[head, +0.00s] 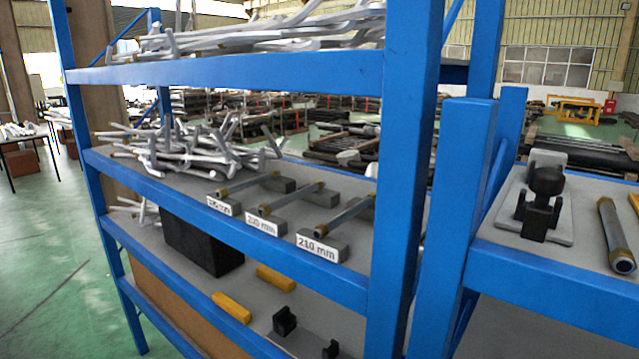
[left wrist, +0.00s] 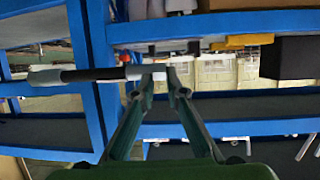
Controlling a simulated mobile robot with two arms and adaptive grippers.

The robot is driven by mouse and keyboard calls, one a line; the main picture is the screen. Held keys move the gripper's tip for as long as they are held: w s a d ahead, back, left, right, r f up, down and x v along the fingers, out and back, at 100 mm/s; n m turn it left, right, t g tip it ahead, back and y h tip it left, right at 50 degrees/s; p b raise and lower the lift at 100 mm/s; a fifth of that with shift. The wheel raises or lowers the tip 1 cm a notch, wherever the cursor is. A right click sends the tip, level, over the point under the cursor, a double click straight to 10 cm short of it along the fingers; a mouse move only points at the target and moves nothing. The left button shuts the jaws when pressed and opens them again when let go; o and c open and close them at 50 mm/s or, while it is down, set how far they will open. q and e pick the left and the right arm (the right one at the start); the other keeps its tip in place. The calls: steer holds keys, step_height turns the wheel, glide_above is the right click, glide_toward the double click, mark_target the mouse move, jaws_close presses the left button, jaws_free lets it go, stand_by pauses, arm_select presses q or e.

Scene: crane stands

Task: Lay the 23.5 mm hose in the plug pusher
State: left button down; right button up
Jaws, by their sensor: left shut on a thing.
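My left gripper (left wrist: 156,82) shows in the left wrist view. It is shut on one end of a dark, straight hose (left wrist: 95,74) with pale grey ends. The hose extends to the left from the fingertips and passes in front of a blue post. I cannot read its size. In the head view, a black fixture on a grey plate, which looks like the plug pusher (head: 541,205), stands on the right shelf. My grippers are not in the head view, and my right gripper is hidden.
A dark pipe with brass-coloured ends (head: 615,236) lies right of the fixture. Blue rack posts (head: 405,170) stand in the middle. The left rack's middle shelf has labelled stands (head: 323,246) holding hoses and a pile of grey parts (head: 190,145). Yellow blocks (head: 231,307) lie below.

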arm_select(q)
step_height(320, 180, up, 6)
steer(key=s+d+m+g+h, duration=0.1)
steer(key=s+m+g+h, duration=0.1)
steer(key=shift+s+d, duration=0.2)
steer(key=shift+s, duration=0.15)
steer(key=shift+a+m, duration=0.1)
steer(key=shift+m, duration=0.2)
